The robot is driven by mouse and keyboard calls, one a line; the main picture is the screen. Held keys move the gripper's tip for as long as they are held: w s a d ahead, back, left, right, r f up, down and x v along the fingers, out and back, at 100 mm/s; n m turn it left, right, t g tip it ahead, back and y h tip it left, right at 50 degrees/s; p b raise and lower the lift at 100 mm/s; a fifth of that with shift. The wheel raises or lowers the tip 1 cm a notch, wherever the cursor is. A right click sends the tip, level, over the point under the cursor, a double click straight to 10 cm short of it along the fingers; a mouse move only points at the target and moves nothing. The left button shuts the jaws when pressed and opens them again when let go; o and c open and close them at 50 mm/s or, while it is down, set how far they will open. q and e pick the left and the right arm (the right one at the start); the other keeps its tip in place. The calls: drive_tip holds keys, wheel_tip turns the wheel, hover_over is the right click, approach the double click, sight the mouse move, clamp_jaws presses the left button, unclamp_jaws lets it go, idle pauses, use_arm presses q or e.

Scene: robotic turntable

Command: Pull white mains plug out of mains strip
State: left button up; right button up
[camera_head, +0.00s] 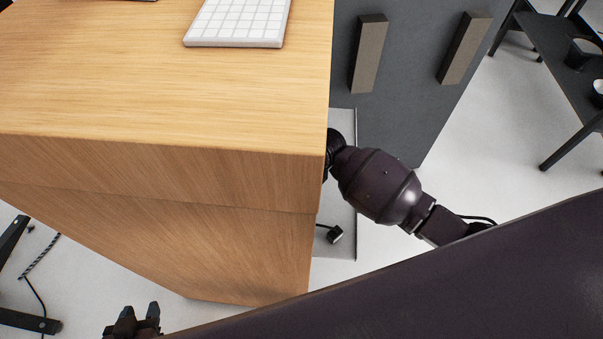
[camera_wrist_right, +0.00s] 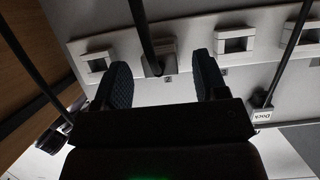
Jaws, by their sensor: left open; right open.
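In the right wrist view a pale mains strip (camera_wrist_right: 100,42) with several square sockets runs across the top. A light grey-white plug (camera_wrist_right: 155,62) with a dark cable sits at the strip, between the two fingers of my right gripper (camera_wrist_right: 161,68). That gripper is open, with a finger on each side of the plug; I cannot tell whether either touches it. In the head view the right gripper is hidden behind the wooden desk. My left gripper (camera_head: 140,312) is open and empty at the bottom left, below the desk's front.
A tag reading "Dock" (camera_wrist_right: 262,115) hangs on another cable at right. Another dark connector (camera_wrist_right: 48,142) is at lower left. The wooden desk (camera_head: 160,95) bears a white keyboard (camera_head: 238,22). A grey partition (camera_head: 400,100) stands right of it. A black plug (camera_head: 335,235) shows below.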

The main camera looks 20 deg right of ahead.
drive_tip(key=shift+x, duration=1.1)
use_arm(q)
drive_tip(key=shift+f, duration=0.2)
use_arm(e)
drive_tip(key=shift+c, duration=0.2)
drive_tip(key=c, duration=1)
use_arm(q)
wheel_tip(320, 180, up, 7)
drive_tip(key=w+t+p, duration=0.1)
drive_tip(key=w+p, duration=0.1)
drive_tip(key=p, duration=0.2)
use_arm(e)
drive_tip(key=shift+r, duration=2.3)
use_arm(q)
drive_tip(key=shift+f, duration=0.15)
